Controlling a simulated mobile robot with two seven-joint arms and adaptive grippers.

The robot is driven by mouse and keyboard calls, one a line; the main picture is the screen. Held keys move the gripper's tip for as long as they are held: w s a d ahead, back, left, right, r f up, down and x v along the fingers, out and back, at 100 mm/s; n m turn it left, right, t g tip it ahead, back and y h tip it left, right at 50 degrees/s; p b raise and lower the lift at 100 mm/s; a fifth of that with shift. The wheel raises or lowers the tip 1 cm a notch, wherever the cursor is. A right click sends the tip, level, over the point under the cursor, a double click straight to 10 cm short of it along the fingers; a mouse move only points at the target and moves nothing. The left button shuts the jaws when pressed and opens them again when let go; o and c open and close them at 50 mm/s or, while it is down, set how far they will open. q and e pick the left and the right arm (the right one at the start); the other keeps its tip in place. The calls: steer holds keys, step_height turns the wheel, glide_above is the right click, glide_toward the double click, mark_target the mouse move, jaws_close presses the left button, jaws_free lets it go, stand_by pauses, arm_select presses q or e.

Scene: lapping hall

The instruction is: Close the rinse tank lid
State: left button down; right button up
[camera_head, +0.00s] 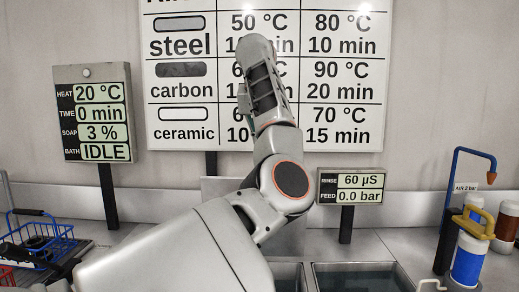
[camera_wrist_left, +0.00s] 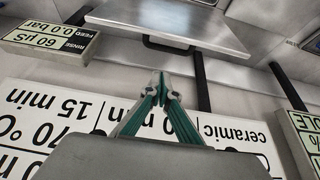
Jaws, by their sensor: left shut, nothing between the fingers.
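The lid (camera_wrist_left: 175,22) is a flat grey panel with a dark handle (camera_wrist_left: 167,45) at its edge, seen upside down in the left wrist view. In the head view, a grey panel (camera_head: 212,188) that looks like this lid stands open against the back wall, mostly hidden by my left arm. Two sunken tanks show below it, the left one (camera_head: 290,277) partly covered by my arm and the right one (camera_head: 362,277) clearer. My left gripper (camera_wrist_left: 160,84) is shut and empty, apart from the lid; its fingertips cannot be made out in the head view. My right gripper is not in view.
A large wall chart (camera_head: 345,75) is behind my raised arm. A display on a post (camera_head: 92,112) stands left, and a small rinse display (camera_head: 350,187) right. A blue wire basket (camera_head: 50,245) is at left; bottles (camera_head: 468,262) and a blue pipe (camera_head: 453,170) are at right.

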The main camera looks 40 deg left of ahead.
arm_select(q)
step_height(320, 180, down, 7)
steer(key=shift+s+f+b, duration=0.1)
steer(key=shift+f+b, duration=0.05)
steer(key=shift+b, duration=0.25)
steer(key=shift+d+f, duration=0.1)
steer(key=shift+f, duration=0.15)
steer(key=shift+s, duration=0.1)
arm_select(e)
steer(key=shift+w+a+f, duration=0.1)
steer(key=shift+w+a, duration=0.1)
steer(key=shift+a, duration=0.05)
